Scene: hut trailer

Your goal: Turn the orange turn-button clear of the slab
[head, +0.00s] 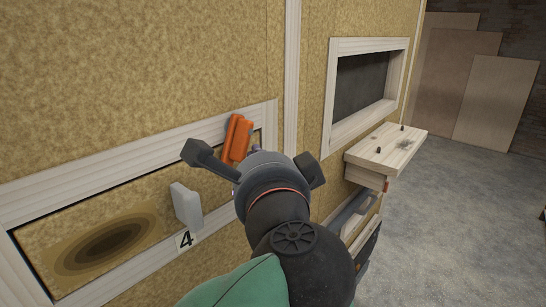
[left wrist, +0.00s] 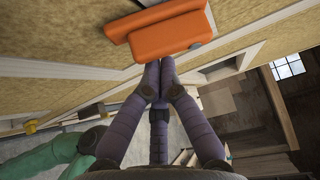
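The orange turn-button (head: 237,138) sits on the top rail of the pale wooden frame, near its right end. It stands roughly upright in the head view, and its lower end reaches down over the slab's upper edge. The slab (head: 60,225) is a tan panel with a dark oval stain and a pale handle (head: 187,206). My left gripper's fingers (left wrist: 160,63) meet at their tips, shut and empty, close beside the orange turn-button (left wrist: 168,38) in the left wrist view. I cannot tell whether they touch it. In the head view my wrist hides the fingertips. My right gripper is not in view.
A number 4 label (head: 186,240) is on the lower rail. To the right are a framed dark window (head: 361,87) and a wooden shelf (head: 388,147) with small dark pegs. Boards (head: 496,100) lean at the back; the grey floor at right is open.

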